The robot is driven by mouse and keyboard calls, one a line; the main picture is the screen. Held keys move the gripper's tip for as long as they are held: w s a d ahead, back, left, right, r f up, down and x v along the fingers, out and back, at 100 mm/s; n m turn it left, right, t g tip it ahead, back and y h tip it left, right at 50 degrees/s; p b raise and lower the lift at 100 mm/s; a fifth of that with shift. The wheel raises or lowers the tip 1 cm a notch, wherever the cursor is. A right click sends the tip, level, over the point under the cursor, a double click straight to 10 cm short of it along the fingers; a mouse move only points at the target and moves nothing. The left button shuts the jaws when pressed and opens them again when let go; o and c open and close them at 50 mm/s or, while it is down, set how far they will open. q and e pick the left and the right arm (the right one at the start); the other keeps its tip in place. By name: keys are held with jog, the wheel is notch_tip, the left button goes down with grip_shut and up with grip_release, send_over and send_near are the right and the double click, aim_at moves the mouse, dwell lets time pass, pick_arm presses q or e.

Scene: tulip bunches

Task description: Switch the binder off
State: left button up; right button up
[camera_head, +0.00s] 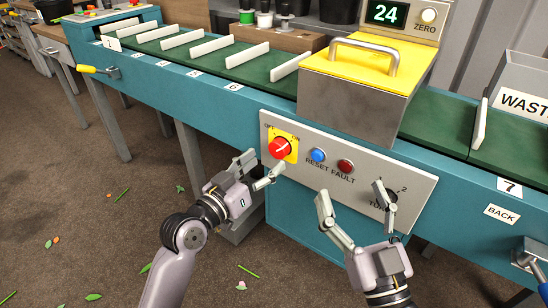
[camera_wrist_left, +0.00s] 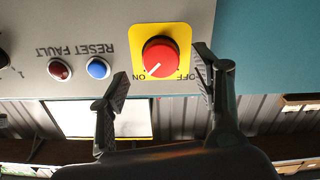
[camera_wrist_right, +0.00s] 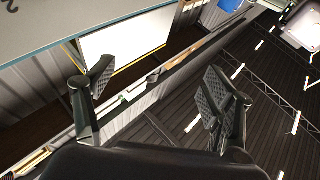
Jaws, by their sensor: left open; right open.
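The binder's red rotary knob (camera_head: 279,148) sits on a yellow plate (camera_head: 293,156) on the grey control panel (camera_head: 345,196). The plate is lettered OFF and ON. In the left wrist view, upside down, the white line on the knob (camera_wrist_left: 160,53) points towards ON. My left gripper (camera_head: 259,168) is open just in front of and below the knob, its fingers on either side of it in its wrist view; I see no contact. My right gripper (camera_head: 353,193) is open and empty below the right part of the panel, by the partly hidden torque dial.
A blue RESET button (camera_head: 318,155) and a red FAULT button (camera_head: 345,166) sit right of the knob. The yellow-topped binder housing (camera_head: 352,82) stands above the panel. The green conveyor belt (camera_head: 195,48) with white dividers runs along the top. A yellow-handled lever (camera_head: 97,70) sticks out at left.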

aim_at(276, 153)
pick_arm(q)
jog(key=shift+b+x, duration=0.35)
jog(key=shift+x, duration=2)
pick_arm(e)
jog(key=shift+s+r+t+y, duration=0.15)
jog(key=shift+s+r+t, duration=0.3)
jog(key=shift+r, duration=0.2)
jog(key=shift+s+r+t+y, duration=0.1)
jog(key=shift+s+r+t, duration=0.2)
jog(key=shift+r+t, duration=0.25)
jog(key=shift+s+r+t+y, duration=0.15)
jog(key=shift+s+r+t, duration=0.25)
jog(key=shift+r, duration=0.3)
pick_arm(q)
jog(key=c, duration=1.2)
jog(key=shift+o, duration=0.2)
pick_arm(e)
jog(key=shift+w, duration=0.15)
